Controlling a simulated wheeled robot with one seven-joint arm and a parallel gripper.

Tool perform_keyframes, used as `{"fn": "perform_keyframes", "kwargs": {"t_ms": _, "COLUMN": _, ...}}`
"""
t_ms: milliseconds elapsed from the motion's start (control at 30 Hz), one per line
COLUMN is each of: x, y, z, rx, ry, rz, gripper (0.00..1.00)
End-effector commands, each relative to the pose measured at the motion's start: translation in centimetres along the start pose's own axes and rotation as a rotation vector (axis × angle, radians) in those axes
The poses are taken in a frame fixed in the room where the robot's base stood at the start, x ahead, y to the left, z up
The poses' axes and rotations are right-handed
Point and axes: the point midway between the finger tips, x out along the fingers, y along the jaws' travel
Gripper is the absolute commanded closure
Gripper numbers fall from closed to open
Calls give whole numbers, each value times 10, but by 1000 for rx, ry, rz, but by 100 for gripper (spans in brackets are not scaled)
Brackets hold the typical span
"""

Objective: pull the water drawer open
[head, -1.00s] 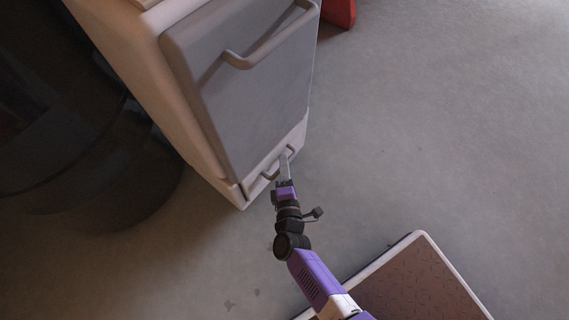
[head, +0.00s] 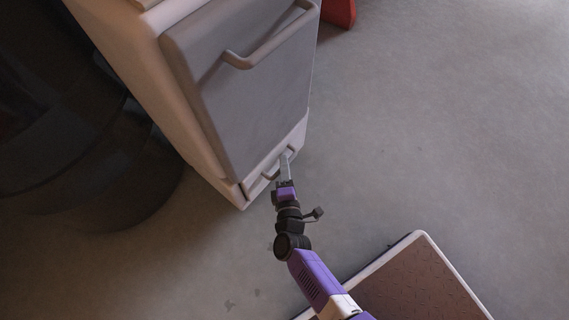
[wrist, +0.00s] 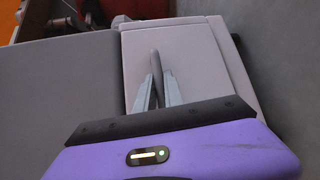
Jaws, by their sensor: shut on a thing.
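The water drawer (head: 254,186) is the low pale panel at the bottom of the cabinet in the head view, below the large grey door. It also shows in the wrist view as a pale panel (wrist: 200,62). Its bar handle (head: 269,176) shows in the wrist view as a grey bar (wrist: 154,65) between the fingers. My gripper (head: 284,158) is at the handle, with its fingers shut on it. In the wrist view the fingertips (wrist: 154,80) lie on both sides of the bar. The drawer front looks close to flush with the cabinet.
The grey door (head: 250,95) with its own handle (head: 270,42) is above the drawer. A dark rounded object (head: 90,180) stands left of the cabinet. A red object (head: 340,12) is behind it. The floor to the right is clear.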

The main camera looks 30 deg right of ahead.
Motion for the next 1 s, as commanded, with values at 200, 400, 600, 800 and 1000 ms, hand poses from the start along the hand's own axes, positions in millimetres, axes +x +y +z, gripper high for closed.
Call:
{"fn": "perform_keyframes", "kwargs": {"t_ms": 200, "x": -18, "y": -1, "z": 14, "rx": -2, "ry": 3, "rz": -4, "gripper": 100}}
{"fn": "perform_keyframes", "kwargs": {"t_ms": 400, "x": -49, "y": -9, "z": 46, "rx": -3, "ry": 3, "rz": -6, "gripper": 100}}
{"fn": "perform_keyframes", "kwargs": {"t_ms": 600, "x": -85, "y": -21, "z": 82, "rx": -4, "ry": 2, "rz": -5, "gripper": 100}}
{"fn": "perform_keyframes", "kwargs": {"t_ms": 800, "x": -115, "y": -31, "z": 113, "rx": -2, "ry": 2, "rz": -4, "gripper": 100}}
{"fn": "perform_keyframes", "kwargs": {"t_ms": 1000, "x": -131, "y": -36, "z": 129, "rx": -1, "ry": 1, "rz": -2, "gripper": 100}}
